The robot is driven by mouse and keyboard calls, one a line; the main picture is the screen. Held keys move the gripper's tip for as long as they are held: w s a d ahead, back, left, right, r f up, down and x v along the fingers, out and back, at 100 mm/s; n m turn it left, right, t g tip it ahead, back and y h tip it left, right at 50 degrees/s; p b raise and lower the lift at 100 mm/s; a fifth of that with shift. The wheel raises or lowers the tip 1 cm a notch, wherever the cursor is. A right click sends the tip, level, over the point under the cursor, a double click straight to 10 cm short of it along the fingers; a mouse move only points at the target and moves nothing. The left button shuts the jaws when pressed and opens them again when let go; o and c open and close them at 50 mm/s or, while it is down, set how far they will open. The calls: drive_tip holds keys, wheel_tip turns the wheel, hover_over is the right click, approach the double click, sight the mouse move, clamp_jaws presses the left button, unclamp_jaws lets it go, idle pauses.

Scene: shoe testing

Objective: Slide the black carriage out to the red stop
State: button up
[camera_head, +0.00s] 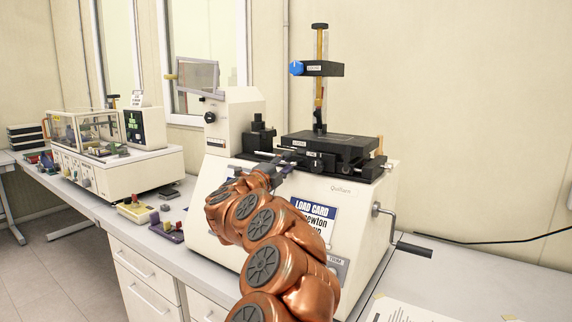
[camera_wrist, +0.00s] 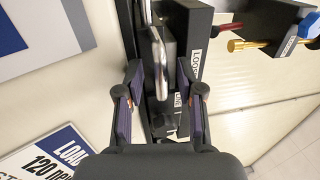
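The black carriage (camera_head: 328,147) sits on top of the white testing machine (camera_head: 360,200), with a label on its front side. In the wrist view, a labelled black part (camera_wrist: 199,50) and a silver bar (camera_wrist: 159,60) lie just beyond my gripper. My gripper (camera_wrist: 162,104) is open, its two purple-padded fingers apart on either side of black parts. In the head view, my gripper (camera_head: 272,167) is at the carriage's left front and partly hidden by my arm. I cannot make out contact. I cannot identify the red stop for certain; a small red part (camera_wrist: 229,27) shows in the wrist view.
A post with a blue knob (camera_head: 296,68) rises behind the carriage. A crank handle (camera_head: 413,249) sticks out at the machine's right side. A second machine (camera_head: 110,165) and small coloured items (camera_head: 137,209) stand on the bench to the left. A paper sheet (camera_head: 400,312) lies at front right.

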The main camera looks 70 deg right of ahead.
drive_tip(key=v, duration=1.1)
drive_tip(key=shift+a, duration=0.3)
